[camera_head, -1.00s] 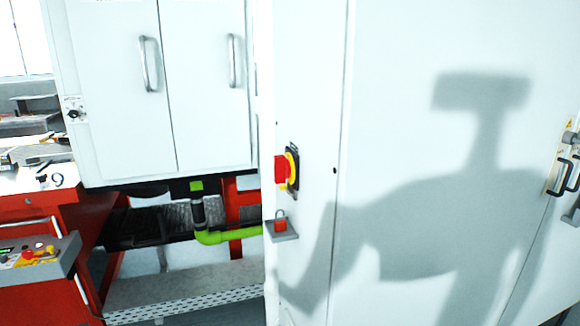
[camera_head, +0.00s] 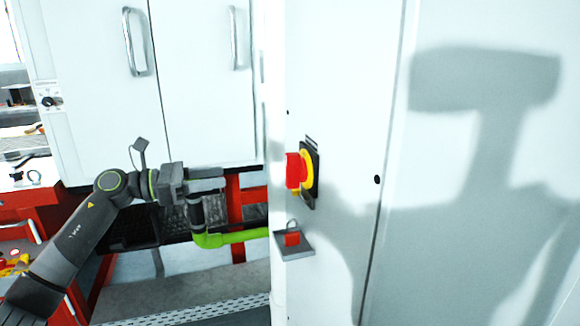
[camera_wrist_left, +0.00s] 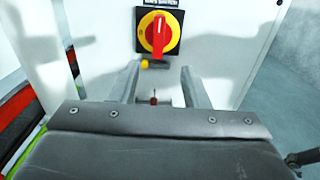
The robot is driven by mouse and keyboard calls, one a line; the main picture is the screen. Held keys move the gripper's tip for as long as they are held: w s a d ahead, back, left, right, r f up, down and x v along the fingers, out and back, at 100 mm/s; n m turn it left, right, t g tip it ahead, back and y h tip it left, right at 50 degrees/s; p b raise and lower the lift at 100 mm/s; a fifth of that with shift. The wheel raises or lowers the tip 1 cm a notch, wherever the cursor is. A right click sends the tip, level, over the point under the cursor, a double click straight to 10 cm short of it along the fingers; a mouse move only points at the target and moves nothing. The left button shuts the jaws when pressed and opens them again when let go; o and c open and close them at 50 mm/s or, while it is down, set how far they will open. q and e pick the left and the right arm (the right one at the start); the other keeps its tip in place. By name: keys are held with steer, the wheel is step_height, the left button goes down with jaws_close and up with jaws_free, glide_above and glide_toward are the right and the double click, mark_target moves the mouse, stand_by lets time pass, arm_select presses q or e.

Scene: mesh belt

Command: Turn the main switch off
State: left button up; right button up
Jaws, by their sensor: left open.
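The main switch (camera_head: 296,170) is a red rotary handle on a yellow disc with a black plate, on the side of the white cabinet. In the left wrist view the main switch (camera_wrist_left: 158,35) faces me, its red handle upright, with a label above it. My left gripper (camera_head: 222,179) is to the left of the switch, apart from it and slightly lower. My right gripper does not show.
A small grey shelf (camera_head: 296,250) with a red padlock (camera_head: 292,239) juts from the cabinet below the switch. A lime green pipe (camera_head: 235,238) runs low behind my left arm. A red tool cart (camera_head: 35,215) stands at the left. White cabinet doors (camera_head: 100,80) are behind.

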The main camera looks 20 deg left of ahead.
mark_target(286, 168)
arm_select(q)
steer(key=p+x, duration=0.4)
steer(key=x, duration=1.1)
steer(key=shift+w+d, duration=0.15)
steer(key=shift+w, duration=0.1)
steer(key=shift+w+d+p, duration=0.25)
steer(key=shift+d+p, duration=0.05)
steer(key=shift+d, duration=0.1)
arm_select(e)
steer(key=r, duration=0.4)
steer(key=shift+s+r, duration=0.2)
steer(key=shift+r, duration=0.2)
arm_select(q)
jaws_close()
